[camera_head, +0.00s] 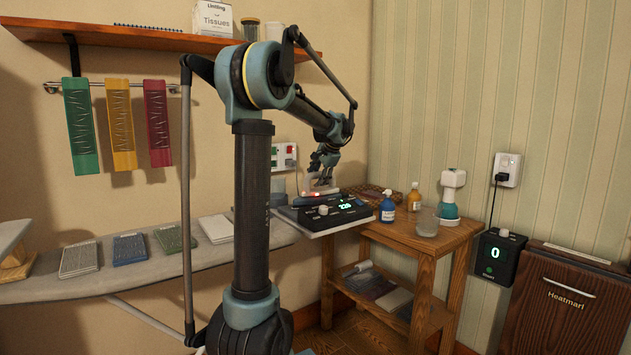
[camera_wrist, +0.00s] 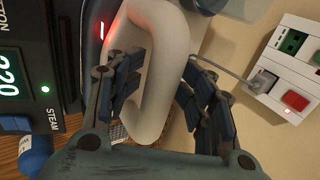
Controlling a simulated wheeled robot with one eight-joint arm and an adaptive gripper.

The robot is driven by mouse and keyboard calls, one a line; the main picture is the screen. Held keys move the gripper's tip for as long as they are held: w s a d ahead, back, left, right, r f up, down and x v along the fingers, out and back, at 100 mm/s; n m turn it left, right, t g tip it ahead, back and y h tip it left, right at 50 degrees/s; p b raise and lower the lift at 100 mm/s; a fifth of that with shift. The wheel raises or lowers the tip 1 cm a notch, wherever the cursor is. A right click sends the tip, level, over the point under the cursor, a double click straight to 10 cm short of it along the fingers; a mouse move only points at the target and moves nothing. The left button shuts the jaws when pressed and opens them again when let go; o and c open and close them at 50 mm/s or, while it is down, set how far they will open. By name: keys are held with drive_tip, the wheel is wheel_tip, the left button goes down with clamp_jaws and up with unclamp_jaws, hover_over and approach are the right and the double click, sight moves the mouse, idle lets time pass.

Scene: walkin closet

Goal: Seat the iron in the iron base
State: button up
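The iron (camera_head: 322,187) shows in the head view as a small pale shape with a reddish glow, at the rear of the dark iron base (camera_head: 320,215). My gripper (camera_head: 322,165) is right above it. In the wrist view the iron's cream looped handle (camera_wrist: 172,60) runs between my gripper's fingers (camera_wrist: 165,88). One finger is at the loop's inner side, the other at its outer side. I cannot tell whether both press on it. The iron base (camera_wrist: 45,65) is at the left, with a green 220 readout. The iron's sole, and whether it touches the base, is hidden.
Beside the base on the wooden stand (camera_head: 455,235) are a blue bottle (camera_head: 388,209), an orange bottle (camera_head: 414,200), a clear cup (camera_head: 428,222) and a teal-and-white sprayer (camera_head: 450,200). An ironing board (camera_head: 190,262) lies left. A wall switch box (camera_wrist: 290,75) is close behind.

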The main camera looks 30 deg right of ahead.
drive_tip(key=v, duration=1.1)
drive_tip(key=shift+s+r, duration=0.25)
drive_tip(key=shift+r, duration=0.1)
idle(0.5)
